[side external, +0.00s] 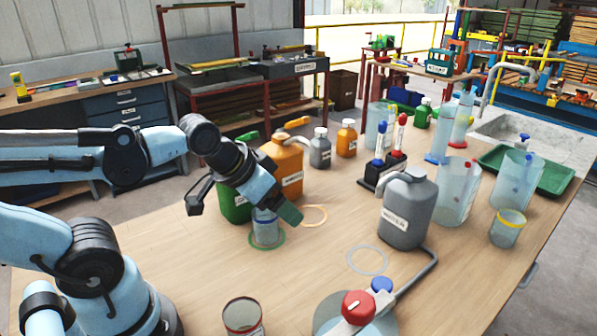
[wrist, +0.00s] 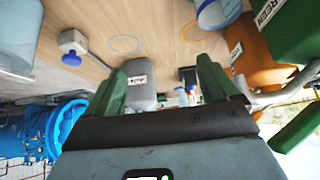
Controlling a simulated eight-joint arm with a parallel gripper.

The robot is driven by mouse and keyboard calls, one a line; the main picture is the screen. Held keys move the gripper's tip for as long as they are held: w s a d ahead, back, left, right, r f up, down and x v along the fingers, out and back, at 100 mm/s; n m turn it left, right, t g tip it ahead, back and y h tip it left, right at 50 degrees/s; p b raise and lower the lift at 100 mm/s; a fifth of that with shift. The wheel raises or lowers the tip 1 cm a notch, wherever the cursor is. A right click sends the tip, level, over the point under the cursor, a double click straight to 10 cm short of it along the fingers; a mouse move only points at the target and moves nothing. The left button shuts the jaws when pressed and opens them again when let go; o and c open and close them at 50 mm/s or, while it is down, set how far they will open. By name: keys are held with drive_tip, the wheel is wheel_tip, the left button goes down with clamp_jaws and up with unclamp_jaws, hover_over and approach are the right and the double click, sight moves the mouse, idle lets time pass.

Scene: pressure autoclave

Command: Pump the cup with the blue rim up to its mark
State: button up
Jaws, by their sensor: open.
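The clear cup with the blue rim (side external: 265,232) stands upright inside a green ring on the table, just in front of the green container (side external: 234,205). Part of it also shows at the top of the wrist view (wrist: 218,12). My gripper (side external: 288,213) is by the cup in the side view and covers part of its surroundings. In the wrist view its green fingers (wrist: 165,88) are apart with nothing between them, and the cup lies outside them. The grey water container (side external: 406,212) with a spout stands to the right. The cup's mark is too small to make out.
An orange container (side external: 284,170) stands behind the cup. A yellow-rimmed cup (side external: 507,230), a dark-red-rimmed cup (side external: 243,316) and large clear vessels (side external: 457,195) stand around. A red knob (side external: 357,307) is in front.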

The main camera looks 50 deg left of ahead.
drive_tip(key=shift+c, duration=0.3)
drive_tip(key=shift+c, duration=1.2)
wheel_tip(320, 180, up, 2)
drive_tip(key=shift+r, duration=0.25)
drive_tip(key=c, duration=0.4)
wheel_tip(320, 180, up, 22)
drive_tip(key=n+g, duration=0.7)
drive_tip(key=n, duration=1.1)
hover_over(248, 134)
drive_tip(key=w+a, duration=0.1)
drive_tip(key=a, duration=0.1)
drive_tip(key=shift+c, duration=0.2)
wheel_tip(248, 134, down, 17)
drive_tip(key=shift+f, duration=0.1)
clamp_jaws()
